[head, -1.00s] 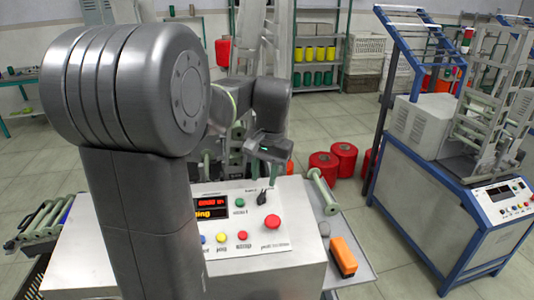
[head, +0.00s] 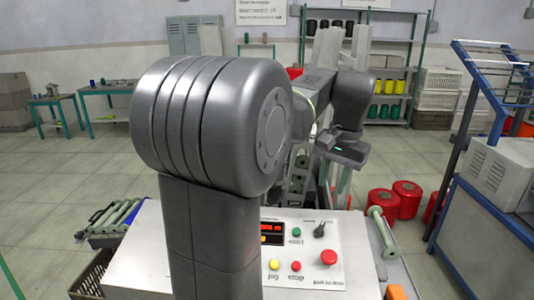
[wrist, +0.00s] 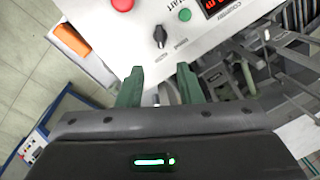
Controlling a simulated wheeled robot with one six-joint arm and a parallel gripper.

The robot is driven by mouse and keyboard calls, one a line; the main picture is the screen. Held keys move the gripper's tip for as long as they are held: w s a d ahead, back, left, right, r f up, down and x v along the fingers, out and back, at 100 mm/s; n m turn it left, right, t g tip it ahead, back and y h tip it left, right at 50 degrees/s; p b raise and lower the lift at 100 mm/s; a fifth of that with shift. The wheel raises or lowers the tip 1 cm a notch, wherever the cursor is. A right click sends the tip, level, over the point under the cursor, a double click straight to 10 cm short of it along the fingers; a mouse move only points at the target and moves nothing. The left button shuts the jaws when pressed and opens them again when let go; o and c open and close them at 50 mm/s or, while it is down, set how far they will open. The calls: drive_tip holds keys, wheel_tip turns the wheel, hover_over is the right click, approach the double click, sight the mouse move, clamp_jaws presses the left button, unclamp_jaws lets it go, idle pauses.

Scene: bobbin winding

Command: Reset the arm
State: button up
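My gripper (wrist: 160,69) is open and empty in the wrist view, its two dark green fingers apart in front of the machine's control panel. In the head view my arm is bent, with the gripper end (head: 342,150) above and behind the panel, in the air. The white control panel (head: 300,284) carries a red button (head: 328,257), a black knob, a green start button, and yellow and red buttons. Part of the machine is hidden behind my arm.
An orange block (wrist: 70,40) lies beside the panel. Red bobbins (head: 407,200) stand on the floor behind right. A blue-framed machine (head: 500,225) stands at right, a green shelf rack (head: 410,68) at the back. Open floor lies to the left.

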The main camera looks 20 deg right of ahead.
sight(321, 227)
drive_tip(key=f, duration=0.9)
drive_tip(key=w+a+f, duration=0.1)
drive_tip(key=f, duration=0.3)
drive_tip(key=shift+w+f, duration=0.1)
drive_tip(key=shift+f, duration=0.3)
drive_tip(key=shift+r, duration=0.1)
